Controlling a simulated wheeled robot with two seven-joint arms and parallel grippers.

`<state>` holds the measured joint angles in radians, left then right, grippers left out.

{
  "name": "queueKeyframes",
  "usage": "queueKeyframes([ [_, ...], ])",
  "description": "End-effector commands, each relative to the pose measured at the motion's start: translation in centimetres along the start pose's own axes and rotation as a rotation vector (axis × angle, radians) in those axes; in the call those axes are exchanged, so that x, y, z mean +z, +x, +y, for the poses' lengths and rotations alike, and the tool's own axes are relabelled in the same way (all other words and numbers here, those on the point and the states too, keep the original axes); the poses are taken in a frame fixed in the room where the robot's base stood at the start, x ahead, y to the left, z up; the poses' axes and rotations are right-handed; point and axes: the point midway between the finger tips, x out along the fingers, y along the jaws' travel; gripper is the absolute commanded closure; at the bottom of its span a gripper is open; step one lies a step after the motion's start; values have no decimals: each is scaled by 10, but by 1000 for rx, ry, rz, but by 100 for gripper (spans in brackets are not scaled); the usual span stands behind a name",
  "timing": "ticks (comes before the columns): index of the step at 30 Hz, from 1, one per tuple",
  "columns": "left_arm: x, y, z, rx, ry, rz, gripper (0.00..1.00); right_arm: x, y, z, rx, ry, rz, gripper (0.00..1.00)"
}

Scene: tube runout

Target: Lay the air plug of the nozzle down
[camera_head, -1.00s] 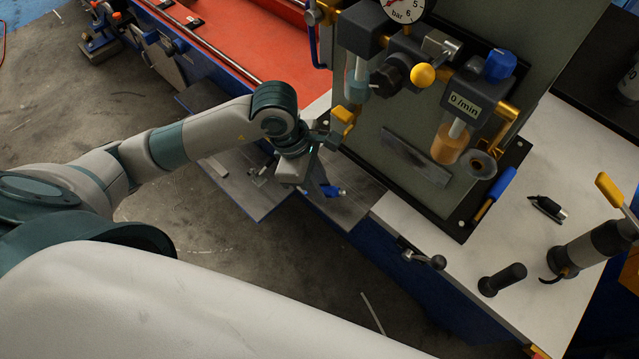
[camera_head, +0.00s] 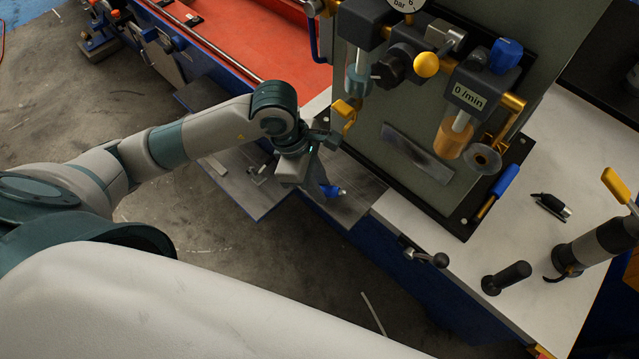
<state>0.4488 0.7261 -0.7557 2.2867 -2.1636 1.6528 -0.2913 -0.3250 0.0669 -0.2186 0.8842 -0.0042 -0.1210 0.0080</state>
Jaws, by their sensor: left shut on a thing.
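My left gripper (camera_head: 318,182) points down over a dark grey plate beside the blue-sided bench. It is shut on a small blue piece with a pale metal end (camera_head: 333,191), which looks like the air plug. The wrist hides much of the fingers and part of the piece. I cannot tell whether the piece touches the plate (camera_head: 358,203). My right gripper is not in view.
A grey panel (camera_head: 378,112) with valves, a gauge and an orange-filled flow tube stands right of the gripper. A yellow lever (camera_head: 346,110) is close to my wrist. The white bench top (camera_head: 470,262) holds a black-and-silver tool (camera_head: 600,243) and a small black item (camera_head: 551,206).

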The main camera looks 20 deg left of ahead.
Motion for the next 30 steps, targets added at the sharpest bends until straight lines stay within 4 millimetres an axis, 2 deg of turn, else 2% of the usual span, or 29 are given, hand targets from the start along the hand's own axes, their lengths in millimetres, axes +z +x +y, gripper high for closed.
queueKeyframes([
  [20,-5,17,-1,0,0,0,100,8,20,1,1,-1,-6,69],
  [21,-5,16,-1,0,0,0,71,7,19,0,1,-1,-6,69],
  [23,-5,16,-1,0,0,0,57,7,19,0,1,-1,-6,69],
  [30,-5,17,0,0,0,0,56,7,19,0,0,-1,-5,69],
])
